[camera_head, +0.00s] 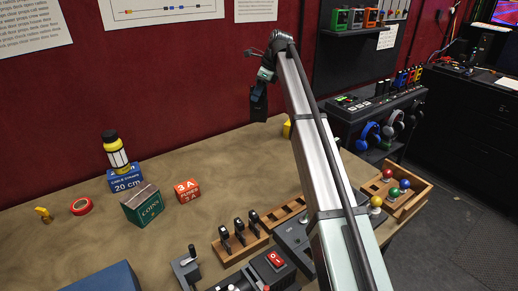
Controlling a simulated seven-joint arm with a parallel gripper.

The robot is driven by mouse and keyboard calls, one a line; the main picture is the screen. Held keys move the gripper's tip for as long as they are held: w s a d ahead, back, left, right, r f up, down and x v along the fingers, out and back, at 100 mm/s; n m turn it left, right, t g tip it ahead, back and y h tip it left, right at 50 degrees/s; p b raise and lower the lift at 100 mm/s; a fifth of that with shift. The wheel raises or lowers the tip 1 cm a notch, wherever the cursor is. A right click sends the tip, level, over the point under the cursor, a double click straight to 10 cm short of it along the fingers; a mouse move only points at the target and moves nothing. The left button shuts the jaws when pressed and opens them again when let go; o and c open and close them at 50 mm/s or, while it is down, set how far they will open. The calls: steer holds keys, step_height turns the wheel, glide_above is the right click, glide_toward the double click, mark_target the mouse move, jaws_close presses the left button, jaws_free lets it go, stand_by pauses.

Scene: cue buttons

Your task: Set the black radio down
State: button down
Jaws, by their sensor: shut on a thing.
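The black radio (258,106) hangs upright below my gripper (263,83), in front of the dark red wall. My gripper is shut on its upper end, and the jaws partly hide the top. The radio looks to be above the back part of the brown table (215,160); the exact gap beneath it is hard to tell.
A wooden rack (229,252) holds black upright items at the front. Table behind the red box is bare.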

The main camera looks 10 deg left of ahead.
mark_target(267, 104)
step_height(267, 104, down, 13)
stand_by(0.8)
steer(key=shift+f, duration=0.1)
steer(key=c, duration=0.9)
jaws_free()
steer(key=shift+o, duration=0.2)
steer(key=v, duration=1.2)
steer(key=shift+d, duration=0.1)
